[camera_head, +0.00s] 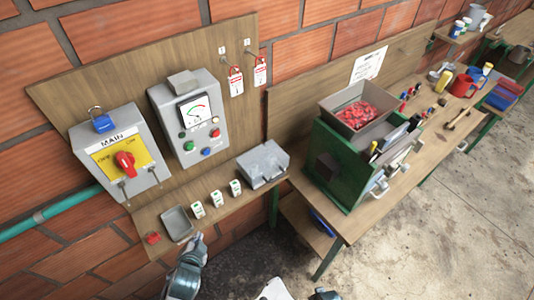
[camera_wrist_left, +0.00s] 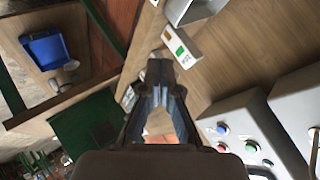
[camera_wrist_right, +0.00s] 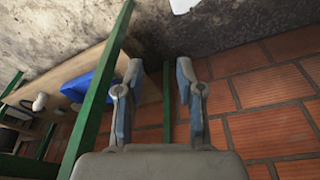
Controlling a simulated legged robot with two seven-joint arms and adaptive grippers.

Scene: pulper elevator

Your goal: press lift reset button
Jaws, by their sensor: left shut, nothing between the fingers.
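A grey control box (camera_head: 168,99) with a dial gauge stands against the wooden backboard. Its front carries a blue button (camera_head: 206,151), a red button (camera_head: 215,132) and green buttons (camera_head: 188,146); their labels are too small to read, so I cannot tell which is the lift reset. The blue button also shows in the left wrist view (camera_wrist_left: 222,130). My left gripper (camera_head: 197,240) is shut and empty, in front of the shelf's edge and below the box, apart from the buttons. My right gripper (camera_wrist_right: 157,75) is open and empty in the right wrist view, with brick behind it.
A MAIN switch box (camera_head: 98,161) with a red knob and blue padlock stands left of the control box. A small tray (camera_head: 177,223), white tags (camera_head: 216,197) and a grey metal case (camera_head: 262,164) lie on the shelf. A green machine (camera_head: 331,184) stands right.

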